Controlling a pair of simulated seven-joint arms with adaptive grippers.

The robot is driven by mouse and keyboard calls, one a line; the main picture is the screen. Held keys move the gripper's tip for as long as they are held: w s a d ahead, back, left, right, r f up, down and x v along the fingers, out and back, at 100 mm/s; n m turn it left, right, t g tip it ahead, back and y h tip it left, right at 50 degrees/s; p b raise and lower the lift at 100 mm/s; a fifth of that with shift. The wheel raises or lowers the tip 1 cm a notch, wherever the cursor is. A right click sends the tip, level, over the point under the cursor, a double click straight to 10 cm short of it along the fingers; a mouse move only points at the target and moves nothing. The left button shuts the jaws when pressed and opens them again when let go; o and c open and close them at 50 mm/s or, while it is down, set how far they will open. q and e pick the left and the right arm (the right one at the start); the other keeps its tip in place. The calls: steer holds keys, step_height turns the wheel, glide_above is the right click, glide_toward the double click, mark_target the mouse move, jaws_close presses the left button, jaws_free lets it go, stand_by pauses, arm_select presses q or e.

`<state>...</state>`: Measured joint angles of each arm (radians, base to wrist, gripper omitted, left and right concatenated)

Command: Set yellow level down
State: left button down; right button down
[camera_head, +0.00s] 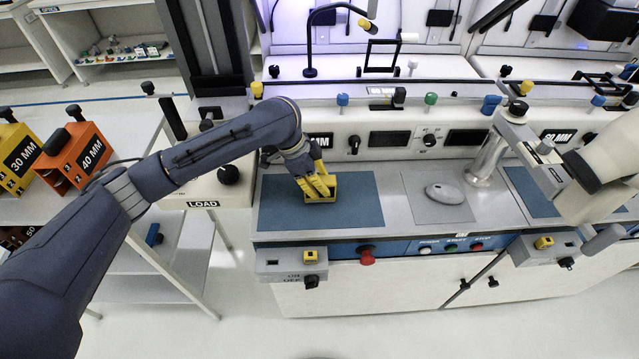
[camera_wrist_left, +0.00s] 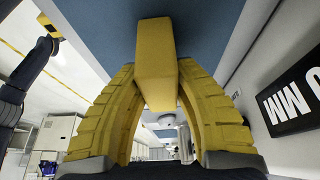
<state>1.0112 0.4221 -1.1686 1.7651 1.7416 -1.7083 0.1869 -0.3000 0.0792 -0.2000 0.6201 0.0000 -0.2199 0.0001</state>
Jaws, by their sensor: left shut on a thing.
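The yellow level (camera_wrist_left: 155,65) is a plain yellow block held between the two yellow fingers of my left gripper (camera_head: 316,186). In the head view the level (camera_head: 332,182) shows at the fingertips, over the blue mat (camera_head: 275,205) on the left part of the bench. The fingers hide part of it. I cannot tell whether the level touches the mat. My left gripper also shows in the left wrist view (camera_wrist_left: 158,95), shut on the level. My right gripper is not in view.
A grey computer mouse (camera_head: 445,194) lies on a grey pad right of the mat. A red knob (camera_head: 367,255) sticks out from the bench front. Orange 40 MM (camera_head: 78,155) and yellow 30 MM (camera_head: 18,158) blocks stand on a table at left. The mat's right half is clear.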

arm_select(q)
steer(key=shift+f, duration=0.1)
steer(key=c, duration=1.1)
jaws_free()
steer(key=v, duration=1.2)
